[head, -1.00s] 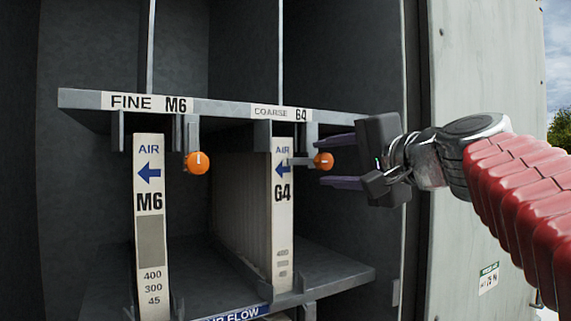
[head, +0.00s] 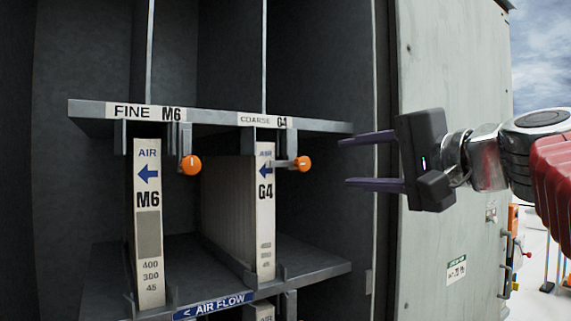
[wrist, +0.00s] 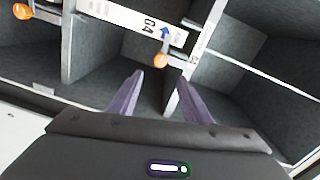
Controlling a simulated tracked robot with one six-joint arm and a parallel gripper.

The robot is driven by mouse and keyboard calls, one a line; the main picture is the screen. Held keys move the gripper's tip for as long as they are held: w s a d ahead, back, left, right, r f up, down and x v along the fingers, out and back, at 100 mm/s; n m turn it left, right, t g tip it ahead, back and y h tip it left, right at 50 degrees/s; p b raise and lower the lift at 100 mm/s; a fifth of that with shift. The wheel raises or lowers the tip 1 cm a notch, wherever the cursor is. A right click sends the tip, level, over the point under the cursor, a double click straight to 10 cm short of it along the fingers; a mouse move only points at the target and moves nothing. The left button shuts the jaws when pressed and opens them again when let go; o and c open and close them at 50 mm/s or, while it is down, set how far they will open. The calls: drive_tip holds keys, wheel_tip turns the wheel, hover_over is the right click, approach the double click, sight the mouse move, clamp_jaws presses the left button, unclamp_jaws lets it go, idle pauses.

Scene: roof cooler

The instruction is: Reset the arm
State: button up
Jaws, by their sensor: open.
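My gripper (head: 345,162) is open and empty, with two purple-grey fingers pointing left. The G4 label (wrist: 140,20) and an orange knob (wrist: 160,61) also show in the wrist view. The M6 filter (head: 149,225) stands to the left, with its own orange knob (head: 191,165) hanging at its upper right.
The shelf (head: 210,117) reads FINE M6 and COARSE G4. An AIR FLOW label (head: 213,306) is on the lower rail. The pale cabinet door (head: 455,130) is to the right, behind my arm. Red handles (head: 515,250) show farther right.

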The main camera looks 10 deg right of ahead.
idle(0.5)
drive_tip(key=s+d+f+n+g+h, duration=0.1)
drive_tip(key=d+f+g+h, duration=0.15)
drive_tip(key=f, duration=1.05)
drive_tip(key=s+d+f+n+g+h, duration=0.1)
drive_tip(key=f+g+h, duration=0.2)
drive_tip(key=f, duration=1.1)
drive_tip(key=s+a+f+n+g+h, duration=0.1)
drive_tip(key=s+a+f+n+g, duration=0.1)
drive_tip(key=s+f, duration=0.5)
drive_tip(key=s+a+f+n+g+h, duration=0.1)
drive_tip(key=s+a+f+n, duration=0.3)
drive_tip(key=f, duration=1)
drive_tip(key=s+n+g, duration=0.1)
drive_tip(key=s+n, duration=0.1)
drive_tip(key=s, duration=0.2)
drive_tip(key=shift+a+f+n+g, duration=0.15)
drive_tip(key=shift+f+n+g, duration=0.15)
drive_tip(key=shift+g, duration=0.05)
